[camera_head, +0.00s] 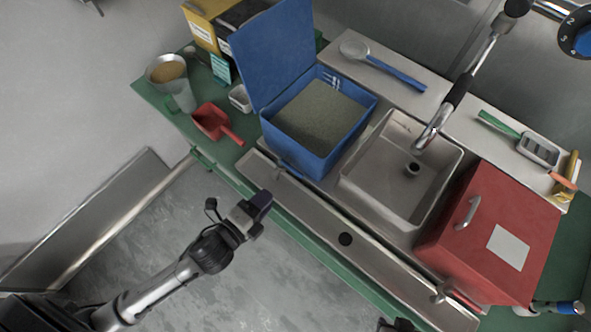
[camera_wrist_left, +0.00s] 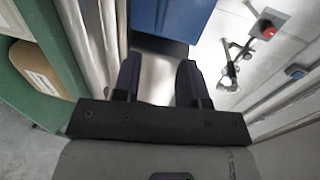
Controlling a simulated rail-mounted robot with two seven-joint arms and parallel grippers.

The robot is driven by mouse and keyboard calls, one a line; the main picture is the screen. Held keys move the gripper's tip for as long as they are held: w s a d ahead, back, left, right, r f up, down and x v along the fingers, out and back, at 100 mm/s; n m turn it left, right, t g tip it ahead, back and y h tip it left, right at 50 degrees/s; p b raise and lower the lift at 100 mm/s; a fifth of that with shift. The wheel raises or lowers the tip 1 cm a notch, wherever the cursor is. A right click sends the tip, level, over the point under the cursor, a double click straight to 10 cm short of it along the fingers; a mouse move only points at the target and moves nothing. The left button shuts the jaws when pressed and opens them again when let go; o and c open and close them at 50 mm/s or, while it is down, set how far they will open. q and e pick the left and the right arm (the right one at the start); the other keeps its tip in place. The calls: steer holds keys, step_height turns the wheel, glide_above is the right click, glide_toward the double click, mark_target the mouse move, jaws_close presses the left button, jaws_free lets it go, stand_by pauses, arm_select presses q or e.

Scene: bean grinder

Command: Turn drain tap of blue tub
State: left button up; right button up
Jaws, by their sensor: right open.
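The blue tub (camera_head: 310,145) stands open on the counter, its lid raised, with grey-green grain inside. In the head view its drain tap (camera_head: 280,174) shows as a small metal spout with a blue handle (camera_head: 291,169) at the tub's front foot, above the metal trough. My left gripper (camera_head: 262,202) is just in front of the trough, below and left of the tap and apart from it. In the left wrist view its two dark fingers (camera_wrist_left: 160,72) are apart with nothing between them; a blue wall of the tub (camera_wrist_left: 172,18) is beyond. My right gripper (camera_head: 397,325) only partly shows at the bottom edge.
A metal trough (camera_head: 345,262) runs along the counter front. Right of the tub are a sink (camera_head: 385,190) and a red box (camera_head: 495,215) with its own tap (camera_head: 438,296). A red scoop (camera_head: 212,122) lies left. The floor in front is clear.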

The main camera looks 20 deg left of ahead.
mark_target(296, 171)
arm_select(q)
steer(key=b+x, duration=0.1)
steer(key=x, duration=1.1)
steer(key=shift+w+d, duration=0.1)
steer(key=shift+w, duration=0.2)
jaws_close()
